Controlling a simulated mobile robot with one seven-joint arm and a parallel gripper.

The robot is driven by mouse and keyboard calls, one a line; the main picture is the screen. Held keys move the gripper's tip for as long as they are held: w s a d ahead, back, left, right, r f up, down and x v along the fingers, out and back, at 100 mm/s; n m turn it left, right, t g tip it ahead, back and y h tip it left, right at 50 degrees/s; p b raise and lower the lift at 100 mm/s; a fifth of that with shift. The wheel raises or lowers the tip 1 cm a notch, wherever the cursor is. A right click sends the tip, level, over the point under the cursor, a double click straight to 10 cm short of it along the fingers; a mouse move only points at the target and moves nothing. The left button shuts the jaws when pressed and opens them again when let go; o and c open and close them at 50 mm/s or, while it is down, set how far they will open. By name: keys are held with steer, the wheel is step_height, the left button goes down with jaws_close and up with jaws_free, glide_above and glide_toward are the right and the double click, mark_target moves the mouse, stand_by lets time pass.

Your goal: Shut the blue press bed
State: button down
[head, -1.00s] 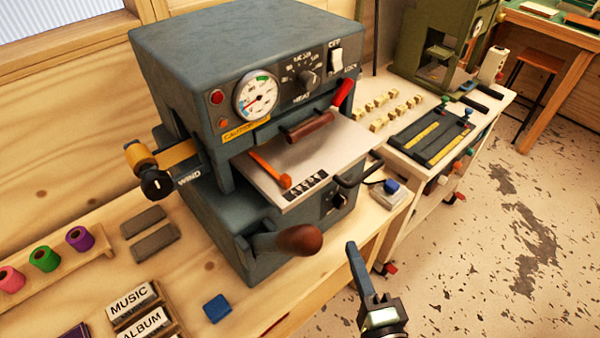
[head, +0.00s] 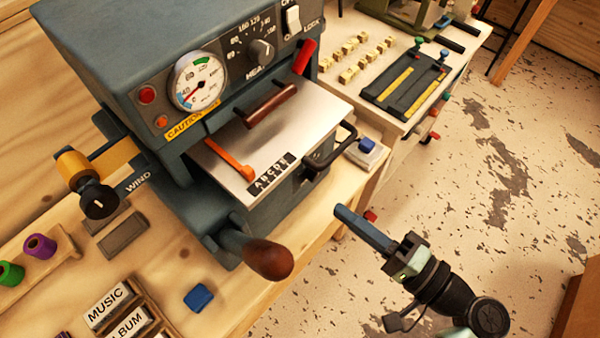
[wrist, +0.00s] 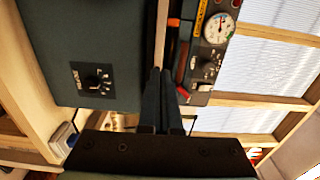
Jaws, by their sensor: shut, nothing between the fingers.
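The blue-grey foil press (head: 130,60) stands on the wooden bench in the head view. Its bed (head: 312,108), a pale metal plate on a blue-grey base, sticks out from the press front. An orange strip and a black letter block lie on the bed. A black loop handle (head: 332,152) projects from the bed's front. My gripper (head: 340,208) is shut and empty, in front of the handle and apart from it in the head view. In the wrist view its fingers (wrist: 162,72) point at the press front; contact cannot be told there.
A lever with a brown knob (head: 268,259) juts out at the press's front left. A small blue-topped pad (head: 364,152) lies right of the bed. Label boxes (head: 107,305) and a blue block (head: 198,297) are on the bench. Open floor lies to the right.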

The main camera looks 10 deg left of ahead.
mark_target(289, 171)
steer(key=p+x, duration=0.2)
steer(key=x, duration=0.7)
steer(key=shift+w+a, duration=0.25)
steer(key=shift+a, duration=0.05)
steer(key=shift+x, duration=2.3)
steer(key=shift+f, duration=0.1)
